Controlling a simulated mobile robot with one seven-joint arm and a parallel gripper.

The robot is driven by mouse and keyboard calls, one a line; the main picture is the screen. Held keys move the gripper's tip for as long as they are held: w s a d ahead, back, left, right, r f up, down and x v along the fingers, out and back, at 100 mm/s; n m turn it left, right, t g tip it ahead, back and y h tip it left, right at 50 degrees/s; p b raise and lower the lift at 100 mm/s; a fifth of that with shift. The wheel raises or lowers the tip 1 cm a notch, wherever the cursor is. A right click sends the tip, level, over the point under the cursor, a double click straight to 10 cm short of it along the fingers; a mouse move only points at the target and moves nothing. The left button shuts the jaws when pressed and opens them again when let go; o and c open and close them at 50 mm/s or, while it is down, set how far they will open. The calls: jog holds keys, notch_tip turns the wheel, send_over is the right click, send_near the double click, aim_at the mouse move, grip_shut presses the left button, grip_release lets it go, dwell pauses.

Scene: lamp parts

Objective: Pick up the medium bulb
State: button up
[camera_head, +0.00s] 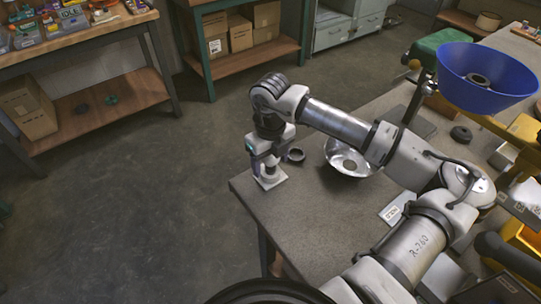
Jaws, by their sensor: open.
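My gripper (263,163) points down at the near left corner of the grey workbench (300,208). Its jaws are open. A small pale, rounded object (270,170), which may be the medium bulb, shows at the fingertips. It sits over a flat whitish square piece (270,181). The fingers partly hide it, and I cannot tell its size or whether they touch it.
A dark ring (296,155) and a metal bowl-like shade (349,160) stand right of my gripper. A blue shade (487,79), a dark round part (460,134) and yellow bins (524,128) are farther right. The bench's left edge is close to the gripper.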

jog(key=shift+f, duration=0.2)
jog(key=c, duration=0.9)
jog(key=shift+r, duration=0.15)
jog(key=shift+c, duration=0.2)
notch_tip(320, 180, up, 20)
jog(key=b, duration=0.4)
jog(key=shift+a, duration=0.1)
